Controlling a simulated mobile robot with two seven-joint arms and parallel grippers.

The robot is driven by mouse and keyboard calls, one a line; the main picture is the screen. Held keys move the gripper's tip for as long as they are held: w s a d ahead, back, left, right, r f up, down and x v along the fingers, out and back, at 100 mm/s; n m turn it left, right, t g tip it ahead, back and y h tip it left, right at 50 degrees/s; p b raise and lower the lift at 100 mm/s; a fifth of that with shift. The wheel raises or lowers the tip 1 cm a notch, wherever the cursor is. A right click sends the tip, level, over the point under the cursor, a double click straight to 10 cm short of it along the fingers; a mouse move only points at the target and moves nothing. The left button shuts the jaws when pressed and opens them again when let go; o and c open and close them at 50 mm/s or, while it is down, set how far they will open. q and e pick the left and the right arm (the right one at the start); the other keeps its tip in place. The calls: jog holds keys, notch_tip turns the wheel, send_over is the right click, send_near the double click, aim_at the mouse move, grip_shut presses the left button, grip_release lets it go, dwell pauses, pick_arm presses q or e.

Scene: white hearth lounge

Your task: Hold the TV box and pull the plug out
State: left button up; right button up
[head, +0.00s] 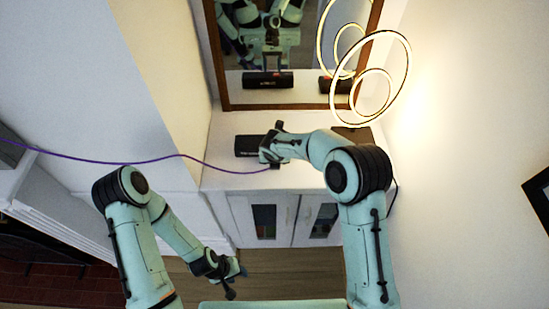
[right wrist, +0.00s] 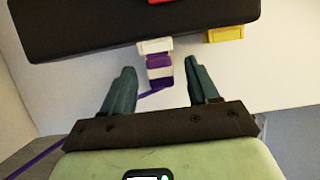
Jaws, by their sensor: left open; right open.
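The TV box (head: 246,145) is a black bar on top of the white cabinet, partly hidden by my right arm. In the right wrist view its dark body (right wrist: 100,25) crosses the top. A white and purple plug (right wrist: 160,66) sits at the box's edge, beside a yellow connector (right wrist: 226,33). A purple cable (head: 130,161) runs from the left towards the box. My right gripper (right wrist: 160,72) is open, with one finger on each side of the plug and gaps visible. My left gripper (head: 235,277) is open and empty, low in front of the cabinet, away from the box.
The white cabinet (head: 225,183) has two glass-fronted doors. A framed mirror (head: 216,62) behind it reflects the box and my arms. A lit ring lamp (head: 405,75) stands at the right. Walls close in on both sides; wooden floor (head: 300,262) lies in front.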

jog(key=shift+c, duration=0.3)
jog(key=c, duration=1)
jog(key=o, duration=1)
jog(key=shift+o, duration=0.2)
jog(key=v, duration=1.3)
jog(key=shift+s+r, duration=0.15)
